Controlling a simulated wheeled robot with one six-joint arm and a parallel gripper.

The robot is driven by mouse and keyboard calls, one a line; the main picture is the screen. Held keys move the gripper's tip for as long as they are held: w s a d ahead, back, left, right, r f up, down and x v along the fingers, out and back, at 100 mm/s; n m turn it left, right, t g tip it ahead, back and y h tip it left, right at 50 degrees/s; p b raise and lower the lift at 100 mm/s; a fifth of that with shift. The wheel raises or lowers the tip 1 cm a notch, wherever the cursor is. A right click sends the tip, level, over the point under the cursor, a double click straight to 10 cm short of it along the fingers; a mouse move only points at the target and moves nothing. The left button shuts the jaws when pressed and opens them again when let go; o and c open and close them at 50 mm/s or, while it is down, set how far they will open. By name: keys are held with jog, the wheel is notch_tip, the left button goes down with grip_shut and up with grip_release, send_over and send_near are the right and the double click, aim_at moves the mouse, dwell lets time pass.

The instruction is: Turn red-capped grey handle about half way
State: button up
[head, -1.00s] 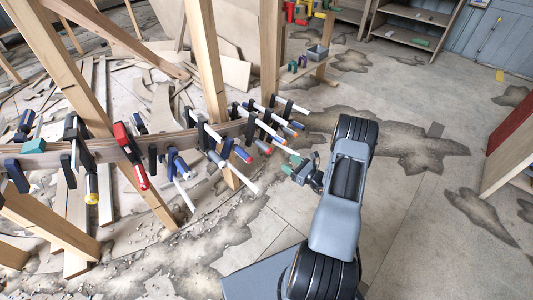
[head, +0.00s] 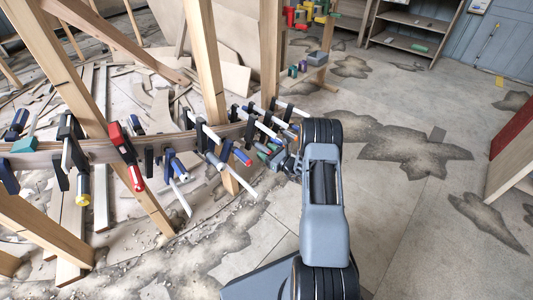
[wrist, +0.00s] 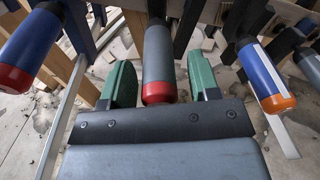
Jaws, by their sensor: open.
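The grey handle (wrist: 158,52) with a red cap stands upright in the middle of the wrist view, its cap toward my gripper's palm. My gripper (wrist: 160,80) is open, with one green finger on each side of the handle. A narrow gap shows on both sides, so the fingers do not visibly touch it. In the head view my gripper (head: 277,156) is at the right end of the row of clamps, where my arm and the crowded clamps largely hide the grey handle.
A blue handle with a red cap (wrist: 32,48) is close on the left in the wrist view, and a blue one with an orange cap (wrist: 264,76) is on the right. The curved wooden stringer (head: 100,152) carries several clamps.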

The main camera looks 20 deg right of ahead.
jog(key=shift+c, duration=0.3)
jog(key=c, duration=0.9)
jog(key=shift+o, duration=0.2)
jog(key=m+y+p, duration=0.1)
jog(key=m, duration=0.3)
jog(key=m+y, duration=0.1)
jog(key=m, duration=0.2)
jog(key=shift+m+g+p, duration=0.3)
jog(key=shift+m+p, duration=0.05)
jog(key=shift+m, duration=0.05)
jog(key=m+y, duration=0.1)
jog(key=m, duration=0.3)
jog(key=shift+r+m, duration=0.1)
jog(key=shift+m, duration=1.7)
jog(key=shift+y, duration=0.3)
